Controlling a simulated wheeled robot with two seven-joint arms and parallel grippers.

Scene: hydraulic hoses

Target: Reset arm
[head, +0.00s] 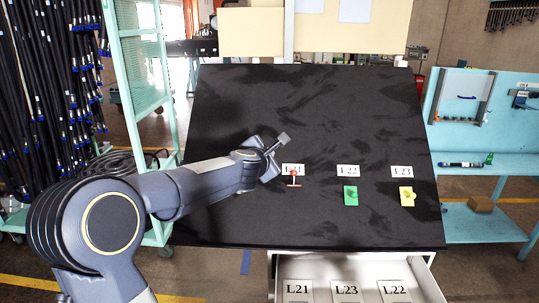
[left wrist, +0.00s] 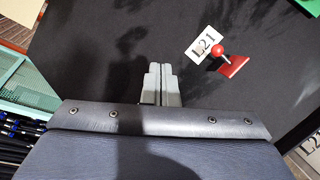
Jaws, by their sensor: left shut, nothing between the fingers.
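My left arm comes in from the left, and my left gripper (head: 277,144) is over the black table (head: 300,100), just up and left of the L21 label. In the left wrist view the left gripper (left wrist: 162,68) has its fingers together with nothing between them. A red piece with a round knob (head: 294,180) is below the L21 label, apart from the gripper; it also shows in the left wrist view (left wrist: 232,66). A green piece (head: 350,195) is below the L22 label and a yellow piece (head: 406,197) below the L23 label. My right gripper is in neither view.
An open drawer (head: 350,265) at the front holds labels L21, L23 and L22. Black hoses hang on a rack (head: 45,80) at the left. A light blue bench (head: 490,165) stands at the right. The upper part of the table is clear.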

